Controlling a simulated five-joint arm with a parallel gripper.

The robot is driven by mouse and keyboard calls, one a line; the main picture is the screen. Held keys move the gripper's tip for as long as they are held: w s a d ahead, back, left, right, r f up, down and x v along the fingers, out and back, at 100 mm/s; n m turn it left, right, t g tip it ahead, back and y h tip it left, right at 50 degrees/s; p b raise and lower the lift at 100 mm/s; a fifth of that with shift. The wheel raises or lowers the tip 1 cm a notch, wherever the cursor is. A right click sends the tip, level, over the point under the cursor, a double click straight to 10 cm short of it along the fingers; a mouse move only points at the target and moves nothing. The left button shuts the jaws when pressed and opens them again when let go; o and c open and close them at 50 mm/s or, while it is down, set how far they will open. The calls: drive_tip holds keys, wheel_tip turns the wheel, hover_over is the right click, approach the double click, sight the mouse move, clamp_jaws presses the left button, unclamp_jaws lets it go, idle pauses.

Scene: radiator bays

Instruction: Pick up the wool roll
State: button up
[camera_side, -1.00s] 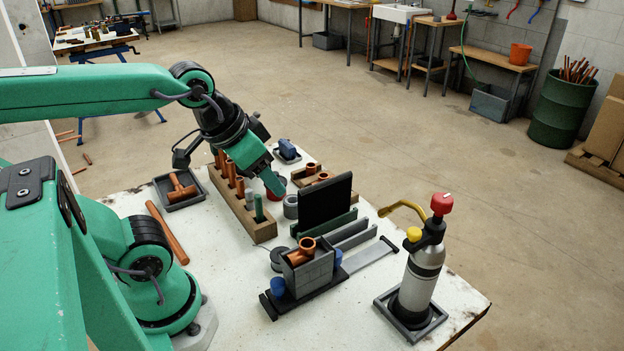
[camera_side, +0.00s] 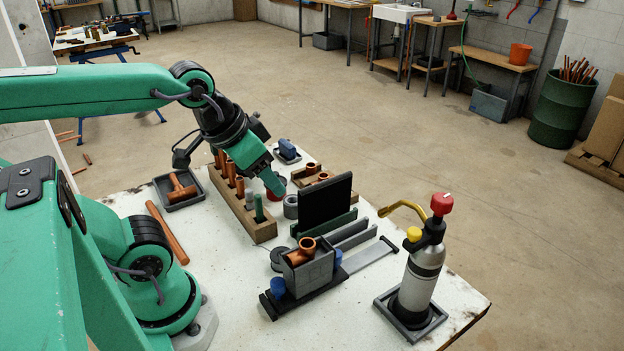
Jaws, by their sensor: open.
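A small grey roll (camera_side: 291,206), which looks like the wool roll, stands on the white table just right of the wooden rack. One green finger shows clearly; the other is mostly hidden. The jaws are open, and the roll is outside them. A red round item (camera_side: 281,182) sits partly hidden behind the fingertip.
The wooden rack (camera_side: 262,230) holds upright copper pipes close under my gripper. A black upright panel (camera_side: 325,203) stands right of the roll. A vice-like block (camera_side: 309,272) and a gas torch (camera_side: 422,270) are nearer the front. A blue item (camera_side: 287,148) lies behind.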

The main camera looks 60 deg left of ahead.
drive_tip(key=shift+c, duration=0.6)
drive_tip(key=n+g, duration=0.3)
drive_tip(key=g, duration=0.3)
hover_over(247, 191)
wheel_tip(247, 191, down, 11)
drive_tip(key=shift+f, duration=0.15)
drive_tip(key=shift+f, duration=0.1)
drive_tip(key=shift+f, duration=1.2)
drive_tip(key=shift+f, duration=0.1)
